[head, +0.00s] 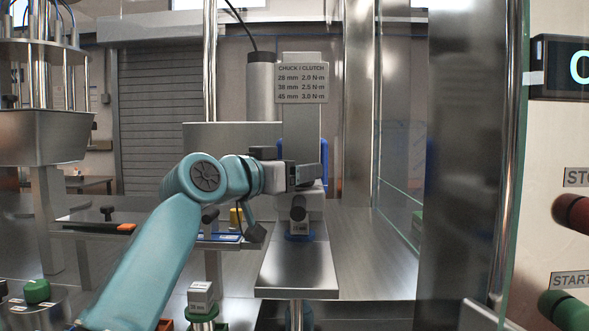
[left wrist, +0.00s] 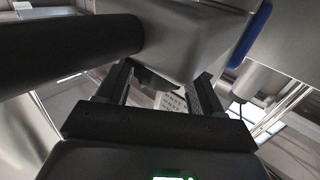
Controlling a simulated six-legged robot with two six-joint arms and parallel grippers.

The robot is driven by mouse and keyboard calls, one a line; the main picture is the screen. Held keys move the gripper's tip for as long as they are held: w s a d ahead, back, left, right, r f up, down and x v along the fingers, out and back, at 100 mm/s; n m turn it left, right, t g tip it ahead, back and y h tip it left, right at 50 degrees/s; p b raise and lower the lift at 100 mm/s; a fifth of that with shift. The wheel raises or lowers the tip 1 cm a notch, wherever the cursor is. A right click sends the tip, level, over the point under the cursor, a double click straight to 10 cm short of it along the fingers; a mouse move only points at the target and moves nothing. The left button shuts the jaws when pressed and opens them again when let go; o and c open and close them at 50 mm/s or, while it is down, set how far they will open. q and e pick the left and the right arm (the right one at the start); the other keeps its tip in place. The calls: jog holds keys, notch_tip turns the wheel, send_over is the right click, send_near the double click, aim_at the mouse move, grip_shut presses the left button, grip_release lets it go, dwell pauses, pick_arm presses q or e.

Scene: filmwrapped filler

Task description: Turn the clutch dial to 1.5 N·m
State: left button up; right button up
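The chuck and clutch sign (head: 302,83) lists 28 mm 2.0 N·m, 38 mm 2.5 N·m and 45 mm 3.0 N·m. It hangs on the grey column above the capping head (head: 314,203). My left gripper (head: 306,176) is at the capping head and covers part of it. In the left wrist view its two dark fingers (left wrist: 158,88) stand apart, with a grey tapered housing (left wrist: 190,40) close in front of and between them. I cannot make out the clutch dial or its setting; it may be hidden by the gripper. My right gripper is not in view.
A small labelled piece (head: 299,226) stands on a blue base (head: 299,237) below the head, on a steel plate (head: 296,274). A glass panel (head: 400,180) and red and green buttons (head: 566,310) are at right. A tray with tools (head: 130,228) lies left.

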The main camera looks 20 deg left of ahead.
pick_arm(q)
jog(key=c, duration=0.6)
jog(key=shift+d+n+t+y+b, duration=0.2)
jog(key=shift+n+t+y+b, duration=0.15)
jog(key=shift+n+y, duration=0.5)
jog(key=shift+d+n+t+y, duration=0.15)
jog(key=shift+n+y, duration=0.35)
jog(key=shift+y, duration=0.45)
jog(key=shift+a+n+t+y, duration=0.1)
jog(key=shift+n+y, duration=0.35)
jog(key=shift+y, duration=0.45)
jog(key=o, duration=1)
jog(key=shift+s, duration=0.1)
